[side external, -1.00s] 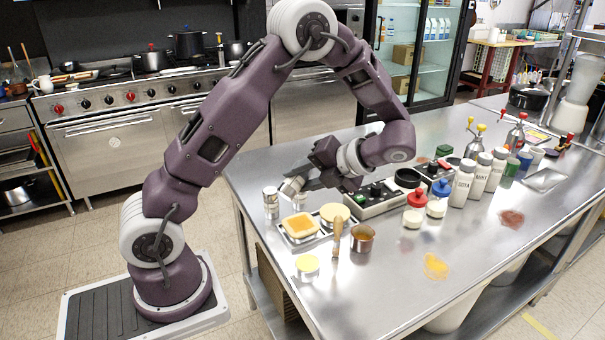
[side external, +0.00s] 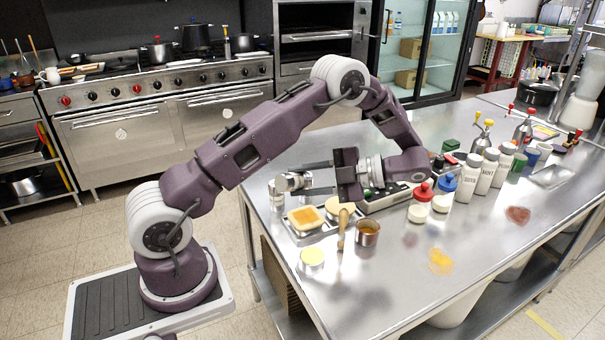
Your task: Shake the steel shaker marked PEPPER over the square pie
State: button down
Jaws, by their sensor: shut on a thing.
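My gripper (side external: 302,181) is shut on a small steel shaker (side external: 283,184). The shaker is tipped well over, close to lying on its side, and held above the back left of the square pie (side external: 305,218). Its marking is too small to read. The square pie is golden with a pale crust and sits on a dark tray (side external: 300,239) near the table's left edge. Another steel shaker (side external: 276,203) seems to stand upright behind the pie, partly hidden by the held one.
A round pie (side external: 338,206) lies right of the square one. A wooden-handled tool (side external: 342,229), a copper pot (side external: 367,233) and a yellow-topped cup (side external: 312,257) stand in front. Bottles (side external: 447,192) crowd the right.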

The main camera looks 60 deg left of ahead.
jog(key=shift+r, duration=1.15)
jog(key=shift+f, duration=1.15)
jog(key=shift+r, duration=1.15)
jog(key=n+t, duration=0.3)
jog(key=t, duration=0.1)
jog(key=shift+w+a+n, duration=0.1)
jog(key=shift+w+n, duration=0.3)
jog(key=n+t, duration=0.2)
jog(key=t, duration=0.1)
jog(key=shift+w+a+f+n+t+y, duration=0.1)
jog(key=shift+w+n+t+y, duration=0.2)
jog(key=shift+w+y, duration=0.1)
jog(key=n+t, duration=0.1)
jog(key=t, duration=0.1)
jog(key=n+t+y, duration=0.1)
jog(key=n, duration=0.1)
jog(key=shift+r+t+y, duration=0.3)
jog(key=shift+r+t, duration=0.1)
jog(key=n+t, duration=0.1)
jog(key=n+t+y, duration=0.1)
jog(key=shift+a+r+n+t+y, duration=0.1)
jog(key=shift+r+n+t+y, duration=0.2)
jog(key=shift+n, duration=0.1)
